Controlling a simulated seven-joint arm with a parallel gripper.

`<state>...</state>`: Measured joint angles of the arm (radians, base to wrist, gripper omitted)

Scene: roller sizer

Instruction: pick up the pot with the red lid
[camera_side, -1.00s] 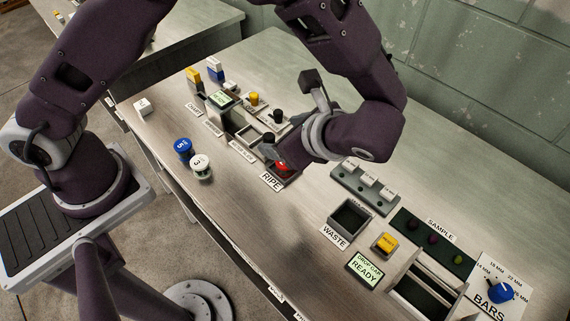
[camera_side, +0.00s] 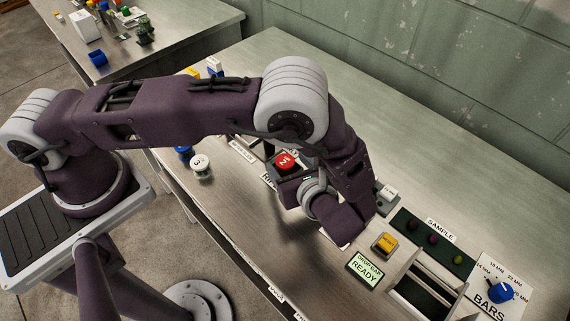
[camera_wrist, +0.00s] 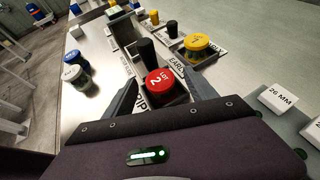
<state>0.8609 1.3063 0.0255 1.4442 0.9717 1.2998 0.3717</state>
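The pot with the red lid (camera_wrist: 160,82), marked 2, stands in the compartment by the RIPE label in the wrist view. Its red lid also shows in the side view (camera_side: 285,161), beside my wrist. My gripper (camera_wrist: 162,88) is open, with one dark finger to the left and one to the right of the pot. I cannot tell whether either finger touches it. In the side view my gripper (camera_side: 288,174) reaches the pot from the right, and its fingers are mostly hidden. The pot's body is largely hidden below its lid.
A white-lidded pot (camera_side: 201,163) and a blue-lidded pot (camera_side: 183,152) stand on the bench to the left. A yellow-lidded pot (camera_wrist: 197,42) and black knobs (camera_wrist: 146,48) stand beyond the red lid. The yellow button (camera_side: 384,243) and READY display (camera_side: 365,268) are at right.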

